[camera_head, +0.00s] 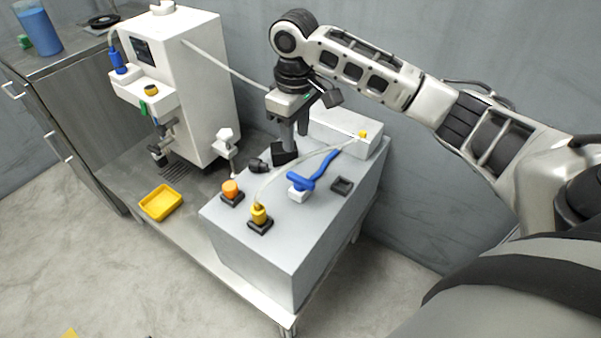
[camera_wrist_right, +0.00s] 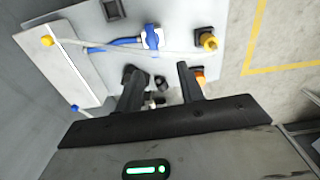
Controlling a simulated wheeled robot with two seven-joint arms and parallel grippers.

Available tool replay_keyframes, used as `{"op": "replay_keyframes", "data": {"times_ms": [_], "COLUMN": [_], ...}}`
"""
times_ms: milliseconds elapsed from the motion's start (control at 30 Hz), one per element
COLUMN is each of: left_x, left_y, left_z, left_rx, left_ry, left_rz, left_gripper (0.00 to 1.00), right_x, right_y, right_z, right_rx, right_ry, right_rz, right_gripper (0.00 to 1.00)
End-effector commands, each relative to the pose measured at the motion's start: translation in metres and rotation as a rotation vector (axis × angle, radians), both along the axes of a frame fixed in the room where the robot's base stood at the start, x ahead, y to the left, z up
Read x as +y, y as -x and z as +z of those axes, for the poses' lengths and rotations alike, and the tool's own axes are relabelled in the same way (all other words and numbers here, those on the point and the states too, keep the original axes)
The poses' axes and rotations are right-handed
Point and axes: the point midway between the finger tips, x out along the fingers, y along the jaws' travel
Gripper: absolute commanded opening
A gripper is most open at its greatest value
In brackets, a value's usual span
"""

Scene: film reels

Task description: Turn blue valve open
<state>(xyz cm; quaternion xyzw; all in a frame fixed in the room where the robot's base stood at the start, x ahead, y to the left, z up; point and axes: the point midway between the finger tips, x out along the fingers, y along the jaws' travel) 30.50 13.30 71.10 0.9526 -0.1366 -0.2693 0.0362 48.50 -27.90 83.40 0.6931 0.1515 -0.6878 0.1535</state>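The blue valve (camera_head: 318,174) is a blue lever on a small white body, on top of the light grey box (camera_head: 265,235). In the wrist view the blue valve (camera_wrist_right: 152,37) lies beyond my fingertips, its lever pointing left, with a pale hose near it. My right gripper (camera_head: 287,148) is above the rear part of the box top, left of and behind the valve in the head view, apart from it. In the wrist view my right gripper (camera_wrist_right: 160,76) has its fingers spread, with small dark fittings visible between them. My left gripper is not in view.
A yellow hose connector (camera_head: 259,213), an orange knob (camera_head: 231,189) and an empty black socket (camera_head: 342,186) sit on the box top. A white machine (camera_head: 205,90) stands at left, with a yellow tray (camera_head: 160,203) before it. A grey wall is behind the box.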

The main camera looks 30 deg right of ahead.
Motion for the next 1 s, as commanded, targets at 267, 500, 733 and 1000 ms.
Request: {"op": "replay_keyframes", "data": {"times_ms": [267, 500, 733, 1000], "left_x": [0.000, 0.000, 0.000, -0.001], "left_y": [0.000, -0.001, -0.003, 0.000], "left_z": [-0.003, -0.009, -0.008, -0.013], "left_rx": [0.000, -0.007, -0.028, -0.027], "left_ry": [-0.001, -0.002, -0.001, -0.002], "left_rz": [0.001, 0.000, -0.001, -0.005], "left_gripper": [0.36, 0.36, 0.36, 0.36], "right_x": [-0.017, -0.017, -0.017, -0.016], "right_y": [-0.006, -0.006, -0.006, -0.007], "right_z": [0.006, -0.042, -0.092, -0.131], "right_rx": [0.014, 0.014, 0.012, 0.010], "right_ry": [0.000, 0.001, 0.001, 0.000], "right_rz": [-0.045, -0.044, -0.042, -0.043], "right_gripper": [0.38, 0.38, 0.38, 0.38]}}
